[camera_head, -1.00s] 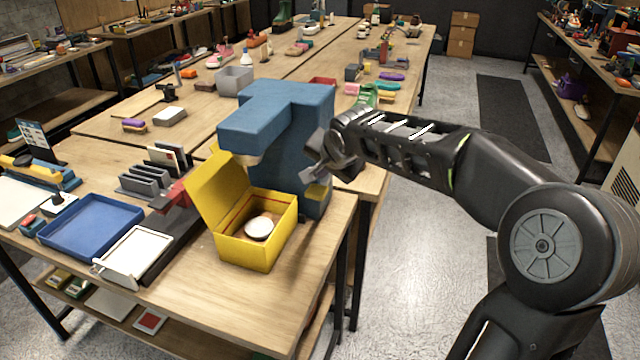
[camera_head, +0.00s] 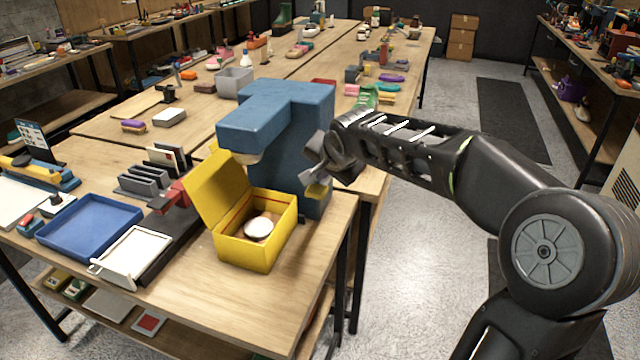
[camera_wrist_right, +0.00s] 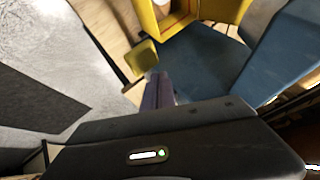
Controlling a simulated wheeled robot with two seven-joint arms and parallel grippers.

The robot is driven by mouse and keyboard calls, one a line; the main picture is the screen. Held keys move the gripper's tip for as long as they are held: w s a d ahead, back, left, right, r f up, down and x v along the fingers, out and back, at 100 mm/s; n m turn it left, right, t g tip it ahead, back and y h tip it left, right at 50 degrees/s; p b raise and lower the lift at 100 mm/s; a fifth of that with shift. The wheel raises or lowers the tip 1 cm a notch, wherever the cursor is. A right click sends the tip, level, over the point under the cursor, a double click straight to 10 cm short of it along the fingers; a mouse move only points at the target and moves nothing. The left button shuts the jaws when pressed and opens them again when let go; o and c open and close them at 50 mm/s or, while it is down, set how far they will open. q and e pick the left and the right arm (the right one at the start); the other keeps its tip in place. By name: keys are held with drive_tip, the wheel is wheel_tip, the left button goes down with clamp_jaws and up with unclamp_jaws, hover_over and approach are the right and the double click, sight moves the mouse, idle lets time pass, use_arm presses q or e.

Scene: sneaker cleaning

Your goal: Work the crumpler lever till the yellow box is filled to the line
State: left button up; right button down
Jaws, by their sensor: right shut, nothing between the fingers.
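The blue crumpler (camera_head: 270,115) stands on the near end of the table. Its yellow lever pad (camera_head: 316,190) sticks out on its right side and also shows in the right wrist view (camera_wrist_right: 141,57). The yellow box (camera_head: 245,250) stands open at the crumpler's front, lid tilted up on the left. One round white piece (camera_head: 258,228) lies inside, and a red line runs around the inner wall. My right gripper (camera_head: 309,178) is shut and empty, close beside the lever; I cannot tell if they touch. In the wrist view its closed fingers (camera_wrist_right: 158,90) point toward the pad. My left gripper is out of view.
A blue tray (camera_head: 131,212), a white tray (camera_head: 133,252) and a grey rack (camera_head: 145,180) stand left of the box. The table's right edge runs just beside the crumpler. The near table corner is bare, and the floor to the right is open.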

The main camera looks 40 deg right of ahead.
sight(321, 196)
idle(0.3)
drive_tip(key=shift+s+a+f+b, duration=0.1)
drive_tip(key=shift+a+f+b, duration=0.05)
drive_tip(key=shift+f+b, duration=3.3)
idle(2.6)
drive_tip(key=shift+r, duration=0.25)
idle(0.3)
drive_tip(key=shift+d+r+p, duration=0.2)
drive_tip(key=shift+r+p, duration=2.05)
drive_tip(key=shift+r, duration=1.4)
